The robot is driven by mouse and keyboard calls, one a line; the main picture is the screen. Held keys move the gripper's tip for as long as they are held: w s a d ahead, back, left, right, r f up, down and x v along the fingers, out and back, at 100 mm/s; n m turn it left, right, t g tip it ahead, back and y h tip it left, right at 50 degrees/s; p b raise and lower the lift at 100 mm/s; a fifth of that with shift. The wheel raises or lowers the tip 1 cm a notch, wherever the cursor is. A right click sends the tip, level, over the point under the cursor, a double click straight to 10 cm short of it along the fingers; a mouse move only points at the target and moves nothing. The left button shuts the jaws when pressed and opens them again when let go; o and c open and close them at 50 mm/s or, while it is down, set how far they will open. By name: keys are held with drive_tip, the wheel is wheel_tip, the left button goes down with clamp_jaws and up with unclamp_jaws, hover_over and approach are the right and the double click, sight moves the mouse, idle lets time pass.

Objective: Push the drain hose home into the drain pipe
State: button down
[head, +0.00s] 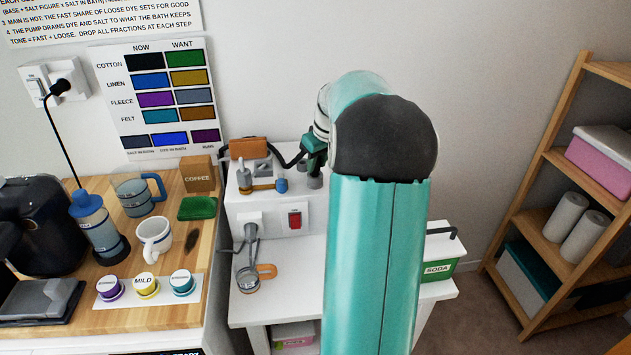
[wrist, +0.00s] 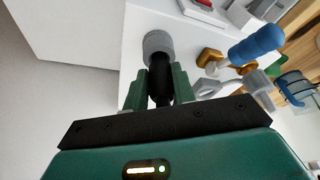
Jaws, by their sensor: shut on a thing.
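The black drain hose (head: 288,163) runs from beside a brown block to my gripper (head: 314,152) on the white unit. In the wrist view, the dark green fingers of my gripper (wrist: 160,88) are shut on the black hose (wrist: 161,80). The grey, round drain pipe (wrist: 157,42) lies directly beyond the fingertips, and the hose end meets its mouth. A grey piece of the pipe (head: 315,181) also shows just below the gripper in the head view. How deep the hose sits in the pipe cannot be told.
The white unit (head: 265,215) carries a brown block (head: 249,148), a blue-capped fitting (head: 281,185) and a red switch (head: 295,219). A wooden counter (head: 190,305) with cups and bottles stands left. A green soda box (head: 437,270) is right of my arm, and a shelf (head: 560,160) stands far right.

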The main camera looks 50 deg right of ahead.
drive_tip(key=shift+f, duration=0.75)
idle(0.3)
drive_tip(key=c, duration=1.1)
unclamp_jaws()
drive_tip(key=shift+c, duration=1.2)
drive_tip(key=shift+r, duration=0.1)
drive_tip(key=shift+r, duration=3.45)
